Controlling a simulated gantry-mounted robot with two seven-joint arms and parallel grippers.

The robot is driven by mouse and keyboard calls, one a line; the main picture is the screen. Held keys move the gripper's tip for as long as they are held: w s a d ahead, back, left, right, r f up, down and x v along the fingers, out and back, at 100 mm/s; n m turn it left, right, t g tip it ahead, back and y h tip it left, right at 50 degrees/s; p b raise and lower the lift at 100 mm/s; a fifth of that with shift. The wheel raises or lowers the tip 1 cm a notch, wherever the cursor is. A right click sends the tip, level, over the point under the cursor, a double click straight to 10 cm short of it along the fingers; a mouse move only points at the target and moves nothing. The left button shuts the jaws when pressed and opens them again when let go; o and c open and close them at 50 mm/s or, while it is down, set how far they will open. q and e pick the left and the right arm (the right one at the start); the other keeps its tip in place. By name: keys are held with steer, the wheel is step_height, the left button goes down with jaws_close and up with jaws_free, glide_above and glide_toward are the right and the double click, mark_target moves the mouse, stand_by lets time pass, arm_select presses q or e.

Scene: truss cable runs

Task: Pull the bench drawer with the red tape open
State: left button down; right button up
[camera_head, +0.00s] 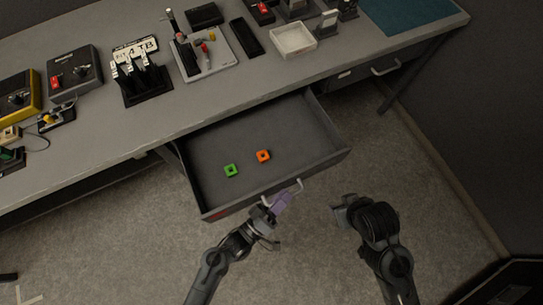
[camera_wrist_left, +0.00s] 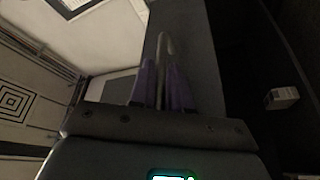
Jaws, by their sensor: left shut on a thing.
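The bench drawer (camera_head: 205,168) is pulled out from under the bench, with its inside showing. A bit of red tape (camera_head: 215,215) shows at the left end of its front. My left gripper (camera_head: 270,204) is shut on the drawer's handle (camera_head: 298,187) at the front; in the left wrist view its purple fingers (camera_wrist_left: 163,88) stand on both sides of the handle bar (camera_wrist_left: 163,48). A green square piece (camera_head: 231,170) and an orange square piece (camera_head: 263,156) lie in the drawer. My right gripper (camera_head: 342,207) is right of the drawer front, touching nothing; its fingers are unclear.
A second drawer with a handle (camera_head: 386,68) is shut under the bench's right part. The bench top (camera_head: 225,85) carries a white tray (camera_head: 293,40), control boxes (camera_head: 74,72) and a tool stand (camera_head: 205,52). The floor (camera_head: 130,240) in front is clear.

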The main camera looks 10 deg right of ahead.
arm_select(q)
steer(key=s, duration=0.1)
steer(key=s+d+p, duration=0.1)
steer(key=s, duration=0.3)
steer(key=shift+s+d+f, duration=0.1)
steer(key=shift+s+d, duration=0.05)
steer(key=shift+d, duration=0.15)
steer(key=c, duration=1.4)
jaws_free()
steer(key=shift+c, duration=0.2)
steer(key=shift+d, duration=0.1)
steer(key=shift+p, duration=0.3)
steer(key=p+v, duration=0.1)
steer(key=v, duration=0.9)
steer(key=shift+s+a, duration=0.2)
steer(key=shift+a, duration=0.15)
